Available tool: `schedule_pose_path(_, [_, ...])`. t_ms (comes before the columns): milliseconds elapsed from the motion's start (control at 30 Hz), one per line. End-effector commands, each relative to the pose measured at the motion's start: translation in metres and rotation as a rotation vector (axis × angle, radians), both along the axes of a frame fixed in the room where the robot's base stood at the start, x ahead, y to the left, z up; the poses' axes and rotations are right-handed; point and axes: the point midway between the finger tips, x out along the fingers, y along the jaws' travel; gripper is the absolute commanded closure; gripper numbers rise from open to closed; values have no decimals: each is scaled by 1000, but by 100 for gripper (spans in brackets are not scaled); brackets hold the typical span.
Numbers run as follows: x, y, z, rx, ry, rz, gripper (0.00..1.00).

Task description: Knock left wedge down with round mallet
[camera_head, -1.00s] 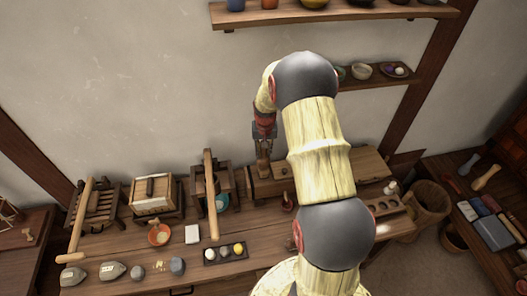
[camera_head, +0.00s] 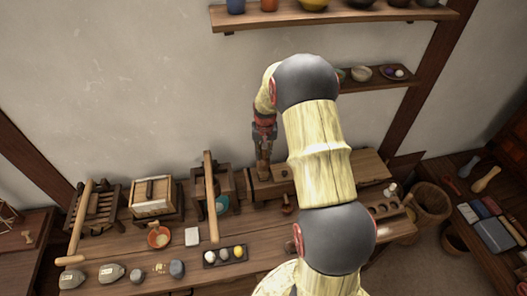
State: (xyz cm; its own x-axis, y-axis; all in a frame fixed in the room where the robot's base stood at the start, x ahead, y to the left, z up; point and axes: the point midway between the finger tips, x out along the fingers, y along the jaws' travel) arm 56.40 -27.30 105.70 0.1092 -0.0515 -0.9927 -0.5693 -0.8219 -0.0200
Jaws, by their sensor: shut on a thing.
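My gripper (camera_head: 263,152) is at the back of the bench, over the left part of a long wooden block (camera_head: 318,180). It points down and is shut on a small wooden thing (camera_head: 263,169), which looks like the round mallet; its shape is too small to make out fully. The held thing is at or just above the block's top; I cannot tell whether it touches. A small dark spot or peg (camera_head: 284,173) shows on the block to its right, perhaps a wedge. The left wedge cannot be made out clearly. My arm hides part of the block.
A small upright brown tool (camera_head: 287,205) stands in front of the block. Wall shelves (camera_head: 340,17) hang above; a bucket (camera_head: 428,205) stands right.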

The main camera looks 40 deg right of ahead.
Motion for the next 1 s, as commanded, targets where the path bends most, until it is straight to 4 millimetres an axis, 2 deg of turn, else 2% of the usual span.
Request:
schedule_pose_path(33, [0,0,-21,2,2,0,100])
schedule_pose_path(67, [0,0,-28,2,2,0,100])
schedule_pose_path(433, [0,0,-16,-1,-1,0,100])
schedule_pose_path(733, [1,0,15,-1,-2,0,100])
schedule_pose_path(1000, [1,0,15,0,0,0,100])
